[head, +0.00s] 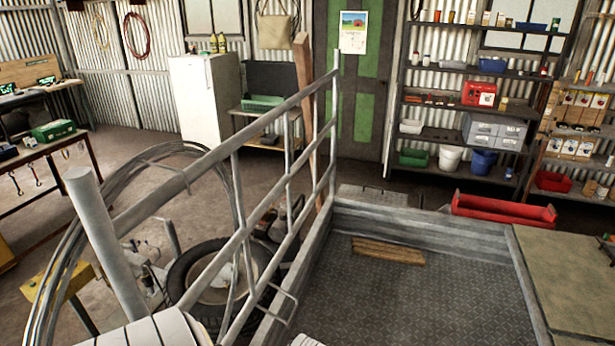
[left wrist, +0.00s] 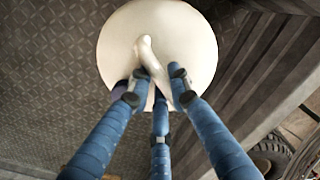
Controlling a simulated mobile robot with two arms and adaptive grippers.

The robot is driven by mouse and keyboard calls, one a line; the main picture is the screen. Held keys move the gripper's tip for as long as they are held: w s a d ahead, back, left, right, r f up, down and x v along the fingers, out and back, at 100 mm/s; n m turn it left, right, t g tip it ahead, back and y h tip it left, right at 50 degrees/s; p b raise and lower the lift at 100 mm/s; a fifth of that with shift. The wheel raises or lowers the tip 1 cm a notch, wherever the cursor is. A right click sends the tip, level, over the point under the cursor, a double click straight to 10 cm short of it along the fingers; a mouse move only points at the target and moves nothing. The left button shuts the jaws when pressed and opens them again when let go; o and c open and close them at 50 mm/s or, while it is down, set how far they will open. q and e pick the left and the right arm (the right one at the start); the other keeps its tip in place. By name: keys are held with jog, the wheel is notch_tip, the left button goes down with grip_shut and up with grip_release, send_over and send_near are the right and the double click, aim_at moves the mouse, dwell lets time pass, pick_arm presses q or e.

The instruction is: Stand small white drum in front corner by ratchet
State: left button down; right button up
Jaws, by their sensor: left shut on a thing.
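A small white drum (left wrist: 190,35) fills the upper middle of the left wrist view. Its round top faces the camera, with a pale raised handle across the middle. My left gripper (left wrist: 155,88), with blue fingers, is shut on this handle. The dark patterned floor of the trailer (left wrist: 50,95) shows behind the drum; I cannot tell whether the drum touches it. In the head view the trailer's bare floor (head: 400,305) lies at the lower right. I cannot make out a ratchet. My right gripper is not in view.
A metal rail frame (head: 237,240) stands along the trailer's left side. A wooden piece (head: 388,251) lies on the trailer floor near the far wall. A red tray (head: 503,209) sits beyond that wall. A tyre (head: 220,285) is left of the trailer. Much of the visible trailer floor is clear.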

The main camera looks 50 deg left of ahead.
pick_arm(q)
jog(key=c, duration=1.5)
grip_release()
jog(key=shift+c, duration=0.2)
notch_tip(320, 180, up, 12)
